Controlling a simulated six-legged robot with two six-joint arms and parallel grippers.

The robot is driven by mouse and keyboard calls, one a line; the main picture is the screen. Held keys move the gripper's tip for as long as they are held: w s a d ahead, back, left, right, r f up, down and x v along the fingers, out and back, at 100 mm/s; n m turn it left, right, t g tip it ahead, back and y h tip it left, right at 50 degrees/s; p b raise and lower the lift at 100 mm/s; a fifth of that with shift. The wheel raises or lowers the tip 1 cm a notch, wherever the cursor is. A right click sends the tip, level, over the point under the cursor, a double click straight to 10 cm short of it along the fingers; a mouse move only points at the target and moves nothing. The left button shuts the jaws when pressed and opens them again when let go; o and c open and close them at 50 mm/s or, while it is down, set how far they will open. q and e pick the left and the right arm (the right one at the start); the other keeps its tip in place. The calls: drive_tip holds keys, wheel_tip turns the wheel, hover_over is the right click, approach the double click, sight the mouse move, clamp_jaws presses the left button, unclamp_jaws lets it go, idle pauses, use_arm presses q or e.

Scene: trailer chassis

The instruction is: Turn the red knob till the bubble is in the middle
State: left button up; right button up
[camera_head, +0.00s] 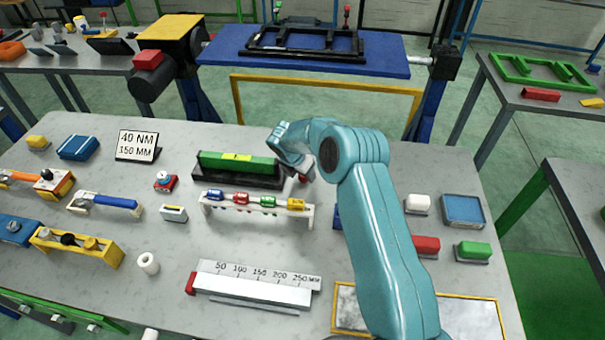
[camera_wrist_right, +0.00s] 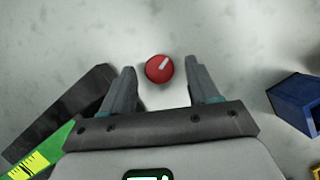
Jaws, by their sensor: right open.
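The red knob (camera_wrist_right: 159,69) is round with a pale pointer line aimed up and right. In the wrist view it lies between the two fingertips of my open right gripper (camera_wrist_right: 160,68), with a gap on each side. The green level (camera_head: 268,170) with a yellow vial (camera_head: 237,157) sits on a black base left of the knob. The vial's end (camera_wrist_right: 28,165) shows in the wrist view. I cannot make out the bubble. My left gripper is not in view.
A white rack (camera_head: 258,214) with coloured pieces stands just in front of the level. A blue block (camera_wrist_right: 297,102) lies right of the gripper in the wrist view. A sign (camera_head: 137,146) stands left of the level.

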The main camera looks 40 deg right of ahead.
drive_tip(key=shift+w+d+f, duration=0.1)
drive_tip(key=shift+d+f, duration=0.1)
drive_tip(key=shift+f, duration=0.4)
drive_tip(key=shift+r, duration=0.1)
drive_tip(key=c, duration=1)
drive_tip(key=shift+f+m+b, duration=0.3)
drive_tip(key=shift+m+b, duration=0.2)
drive_tip(key=shift+b, duration=0.4)
drive_tip(key=shift+r+g, duration=0.15)
drive_tip(key=shift+g, duration=0.15)
drive_tip(key=shift+r+m, duration=0.15)
drive_tip(key=shift+m, duration=0.15)
drive_tip(key=o, duration=1)
